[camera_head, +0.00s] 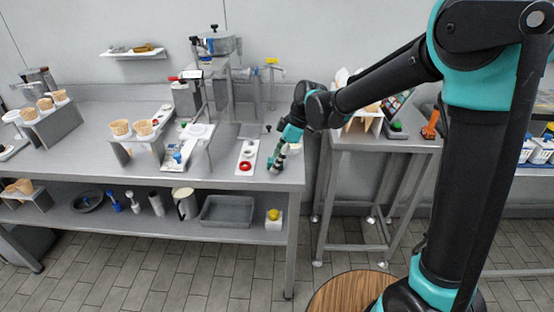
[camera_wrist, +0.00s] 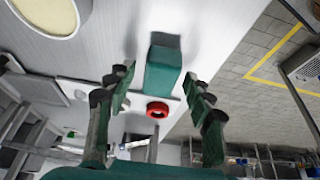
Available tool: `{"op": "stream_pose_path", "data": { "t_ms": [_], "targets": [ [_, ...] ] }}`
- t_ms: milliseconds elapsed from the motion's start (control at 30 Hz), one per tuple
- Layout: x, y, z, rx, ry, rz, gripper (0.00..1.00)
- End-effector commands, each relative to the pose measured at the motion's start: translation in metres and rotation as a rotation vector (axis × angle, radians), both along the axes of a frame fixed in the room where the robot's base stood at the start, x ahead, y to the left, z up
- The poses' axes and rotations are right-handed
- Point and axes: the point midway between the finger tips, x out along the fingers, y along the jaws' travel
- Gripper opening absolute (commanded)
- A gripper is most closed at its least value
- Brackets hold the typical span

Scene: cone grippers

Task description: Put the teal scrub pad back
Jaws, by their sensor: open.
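The teal scrub pad (camera_wrist: 163,70) shows in the wrist view as a teal block on the pale metal worktop (camera_wrist: 225,20). My gripper (camera_wrist: 159,72) is open, with one finger to each side of the pad in the picture. I cannot tell whether either finger touches it. In the head view my gripper (camera_head: 274,162) is low over the right end of the worktop (camera_head: 225,176). The pad cannot be clearly made out there.
Cone stands (camera_head: 138,143) and a white-topped device (camera_head: 190,145) stand farther left. The shelf below holds a grey bin (camera_head: 227,212) and a yellow ball on a white block (camera_head: 274,219). A gap separates the worktop from the right table (camera_head: 370,143).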

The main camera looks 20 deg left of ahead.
Motion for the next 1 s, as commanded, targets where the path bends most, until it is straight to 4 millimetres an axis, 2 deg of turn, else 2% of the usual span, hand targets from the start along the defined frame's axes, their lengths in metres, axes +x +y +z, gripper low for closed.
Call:
{"op": "stream_pose_path", "data": {
  "t_ms": [167,267,500,700,1000],
  "targets": [
    [0.001,-0.003,0.008,0.000,0.000,0.000,0.52],
    [0.002,-0.008,0.022,0.000,0.000,-0.001,0.52],
    [0.007,-0.027,0.068,0.000,-0.001,-0.001,0.52],
    [0.009,-0.039,0.099,0.000,-0.001,-0.001,0.52],
    [0.011,-0.045,0.114,0.000,0.000,0.000,0.52]
  ]
}}
